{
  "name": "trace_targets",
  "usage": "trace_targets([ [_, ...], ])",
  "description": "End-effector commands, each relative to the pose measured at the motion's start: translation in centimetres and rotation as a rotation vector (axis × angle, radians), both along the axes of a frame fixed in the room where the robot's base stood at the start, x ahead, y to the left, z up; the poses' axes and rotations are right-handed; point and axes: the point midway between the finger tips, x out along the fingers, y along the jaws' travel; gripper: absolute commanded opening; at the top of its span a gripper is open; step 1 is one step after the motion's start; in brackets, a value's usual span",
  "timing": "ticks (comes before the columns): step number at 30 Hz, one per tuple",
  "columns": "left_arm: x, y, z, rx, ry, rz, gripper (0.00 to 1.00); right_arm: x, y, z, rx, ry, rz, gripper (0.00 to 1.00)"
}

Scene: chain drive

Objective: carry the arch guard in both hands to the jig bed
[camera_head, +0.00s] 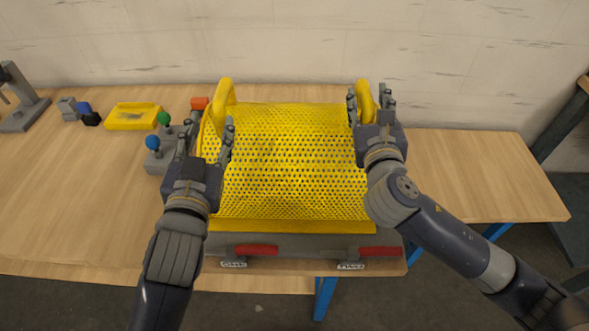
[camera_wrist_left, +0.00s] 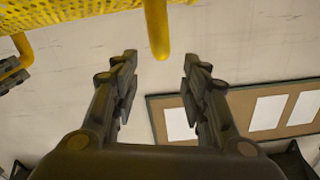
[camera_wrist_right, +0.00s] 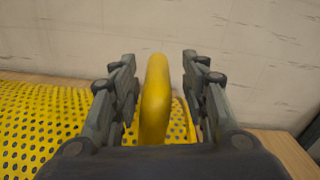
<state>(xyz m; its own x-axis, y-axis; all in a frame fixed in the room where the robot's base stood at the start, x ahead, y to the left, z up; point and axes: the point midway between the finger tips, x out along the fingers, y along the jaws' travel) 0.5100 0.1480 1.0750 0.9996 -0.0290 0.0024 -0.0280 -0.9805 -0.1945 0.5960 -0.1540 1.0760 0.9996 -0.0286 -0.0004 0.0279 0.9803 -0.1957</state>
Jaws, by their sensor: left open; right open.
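The yellow perforated arch guard (camera_head: 290,160) sits over the grey jig bed (camera_head: 305,243), which shows along its front edge; I cannot tell how fully it is seated. It has a left handle (camera_head: 225,93) and a right handle (camera_head: 364,98). My left gripper (camera_head: 206,138) is open near the left handle; in the left wrist view that handle (camera_wrist_left: 157,30) reaches to between the fingertips. My right gripper (camera_head: 371,102) is open around the right handle, which stands between its fingers in the right wrist view (camera_wrist_right: 155,100). The guard's underside is hidden.
Red bars (camera_head: 256,250) lie along the bed's front edge. Left of the guard are a blue knob (camera_head: 152,142), a green knob (camera_head: 163,118) and a yellow tray (camera_head: 132,116). A grey stand (camera_head: 22,100) is far left. The table's right side is clear.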

Motion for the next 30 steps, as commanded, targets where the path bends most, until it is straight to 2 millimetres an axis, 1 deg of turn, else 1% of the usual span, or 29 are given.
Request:
trace_targets([
  [1, 0.0, 0.0, 0.0, 0.0, 0.0, 0.0, 0.41, -1.1, 0.1, -0.1, 0.0, 0.003, 0.003, 0.41],
  [6, 0.0, 0.0, 0.0, 0.0, 0.0, 0.0, 0.41, -4.5, 0.1, -0.1, 0.001, 0.003, 0.002, 0.41],
  [12, 0.0, 0.0, 0.0, 0.0, 0.0, 0.0, 0.41, -7.5, 0.3, -0.1, 0.0, 0.003, 0.003, 0.41],
  [15, 0.0, 0.0, 0.0, 0.0, 0.0, 0.0, 0.41, -8.2, 0.2, -0.1, 0.0, 0.002, 0.0, 0.41],
  [18, 0.0, 0.0, 0.0, 0.0, 0.0, 0.0, 0.41, -8.5, 0.2, 0.0, 0.0, 0.001, 0.0, 0.41],
  [30, 0.0, 0.0, 0.0, 0.0, 0.0, 0.0, 0.41, -8.5, 0.2, 0.0, 0.0, 0.001, 0.0, 0.41],
])
